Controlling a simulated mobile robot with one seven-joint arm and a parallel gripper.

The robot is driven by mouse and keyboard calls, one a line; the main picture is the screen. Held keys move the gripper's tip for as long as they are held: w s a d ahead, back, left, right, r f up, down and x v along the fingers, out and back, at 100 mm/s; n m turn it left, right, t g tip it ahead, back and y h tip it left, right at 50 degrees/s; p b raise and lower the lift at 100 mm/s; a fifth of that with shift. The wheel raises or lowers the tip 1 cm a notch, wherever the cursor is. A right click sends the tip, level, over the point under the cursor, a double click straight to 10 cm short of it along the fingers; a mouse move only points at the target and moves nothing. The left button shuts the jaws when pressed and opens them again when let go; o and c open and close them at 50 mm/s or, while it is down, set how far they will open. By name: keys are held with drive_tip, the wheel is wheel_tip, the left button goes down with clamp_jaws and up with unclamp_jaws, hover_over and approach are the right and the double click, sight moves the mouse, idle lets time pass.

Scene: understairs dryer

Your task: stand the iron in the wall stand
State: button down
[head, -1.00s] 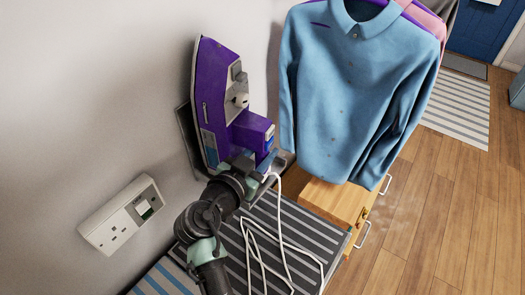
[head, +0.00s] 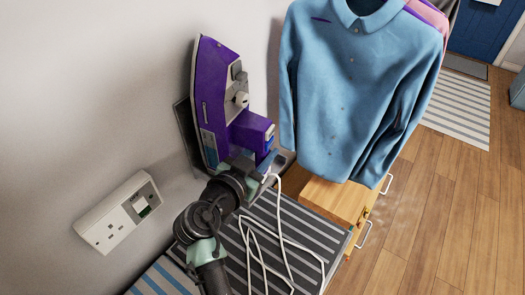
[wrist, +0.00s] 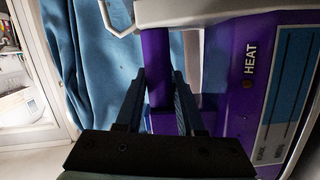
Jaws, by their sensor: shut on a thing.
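The purple and grey iron (head: 212,100) is upright, nose up, close to the wall at the middle left of the head view. A dark plate, seemingly the wall stand (head: 183,125), shows behind its left edge. The iron hides most of the stand, so I cannot tell whether the iron rests in it. My gripper (head: 264,167) is low at the iron's right side. In the wrist view its two dark fingers lie on either side of the purple handle (wrist: 160,70) and are shut on it. The iron's HEAT panel (wrist: 285,80) shows at the right.
A striped board (head: 300,235) lies below, with a white cord (head: 285,240) looped across it. A blue shirt (head: 350,85) hangs close to the iron's right. A wall socket (head: 118,213) is at left. A wooden drawer unit (head: 335,200) stands under the shirt.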

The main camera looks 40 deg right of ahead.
drive_tip(key=shift+c, duration=2.2)
unclamp_jaws()
drive_tip(key=shift+r, duration=0.1)
drive_tip(key=shift+f, duration=0.35)
drive_tip(key=b+v, duration=0.2)
drive_tip(key=v, duration=1.1)
drive_tip(key=shift+r+b, duration=0.25)
drive_tip(key=shift+b, duration=0.15)
drive_tip(key=w+a+r+n+t+y+p, duration=0.1)
drive_tip(key=w+a+r+n+t+y, duration=0.2)
drive_tip(key=r, duration=0.5)
drive_tip(key=w+a+r+n+t+y+p, duration=0.1)
drive_tip(key=w+a+r+n+t, duration=0.2)
drive_tip(key=r, duration=0.5)
drive_tip(key=w+a+r+n+t+y+p, duration=0.1)
drive_tip(key=a+r+t+y, duration=0.1)
drive_tip(key=r+t, duration=0.45)
drive_tip(key=s+a+r+n+t+y, duration=0.2)
drive_tip(key=s+r, duration=0.2)
drive_tip(key=r, duration=0.4)
drive_tip(key=s+a+r+n+t+y, duration=0.3)
drive_tip(key=r, duration=0.4)
drive_tip(key=s+a+r+n+t+y+p, duration=0.1)
drive_tip(key=s+a+r+n+t+y, duration=0.1)
drive_tip(key=r, duration=0.6)
drive_tip(key=s+t, duration=0.1)
drive_tip(key=s, duration=0.1)
drive_tip(key=shift+s+a+r+n+y, duration=0.2)
drive_tip(key=shift+s+r+n+y, duration=0.1)
drive_tip(key=shift+s+n+y, duration=0.1)
